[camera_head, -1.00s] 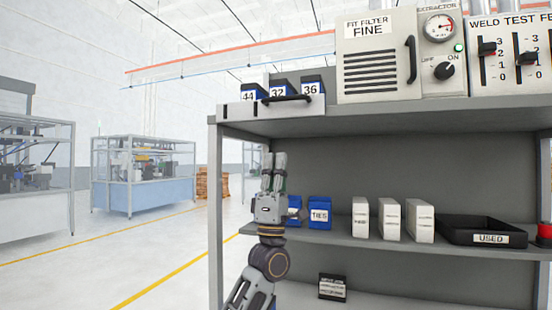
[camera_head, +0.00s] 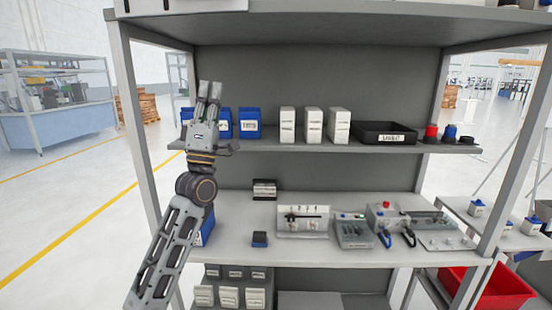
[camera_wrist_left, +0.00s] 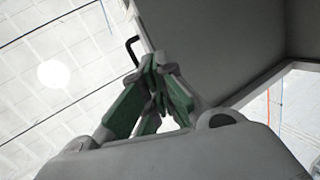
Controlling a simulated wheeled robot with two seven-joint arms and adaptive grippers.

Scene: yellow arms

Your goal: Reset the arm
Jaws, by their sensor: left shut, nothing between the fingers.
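My left arm comes up from the lower left in the head view, in front of the left side of the shelf rack. My left gripper (camera_head: 209,93) points upward and is shut with nothing in it. It overlaps the blue bins (camera_head: 222,122) on the middle shelf in the picture; whether it touches them I cannot tell. In the left wrist view the fingertips (camera_wrist_left: 158,62) meet, with the underside of a grey shelf (camera_wrist_left: 215,45) and the ceiling beyond. My right gripper does not show.
The rack's middle shelf (camera_head: 265,145) holds white boxes (camera_head: 313,125), a black tray (camera_head: 384,132) and small red and blue items. The lower shelf (camera_head: 240,205) holds control panels (camera_head: 303,221). A red bin (camera_head: 490,290) is at lower right. Open floor (camera_head: 60,215) lies left.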

